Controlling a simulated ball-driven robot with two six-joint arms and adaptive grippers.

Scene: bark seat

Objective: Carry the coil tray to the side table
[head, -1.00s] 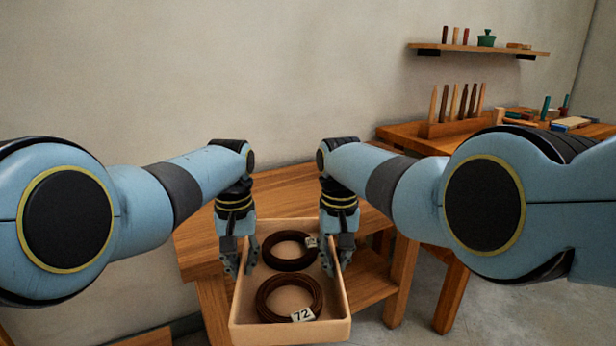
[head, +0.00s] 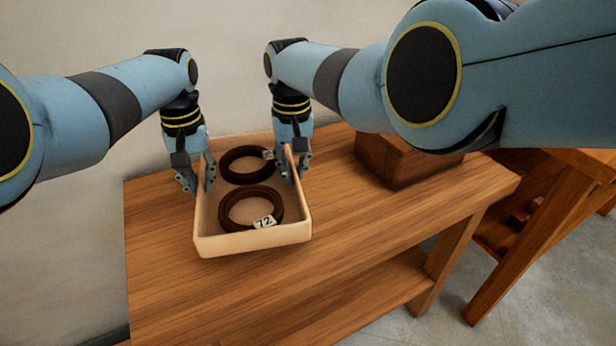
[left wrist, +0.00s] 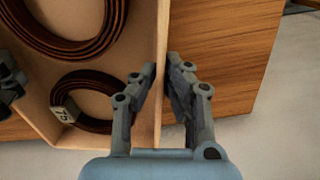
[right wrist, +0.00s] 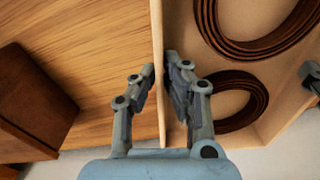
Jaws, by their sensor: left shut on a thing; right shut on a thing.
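The coil tray (head: 252,242) is a shallow pale wooden box. It holds two dark brown coils, a far one (head: 246,165) and a near one (head: 233,220), each with a white tag; the near tag reads 72. My left gripper (head: 196,187) is shut on the tray's left wall, and the left wrist view shows its fingers (left wrist: 165,78) on both sides of that wall. My right gripper (head: 292,176) is shut on the opposite wall, with its fingers (right wrist: 160,78) astride it. The tray is over the side table (head: 350,240); I cannot tell whether it touches the top.
A brown wooden box (head: 400,163) stands on the table to the right of the tray. A second wooden bench (head: 545,215) stands further right. Bare tabletop lies in front of and to the right of the tray. The wall is behind.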

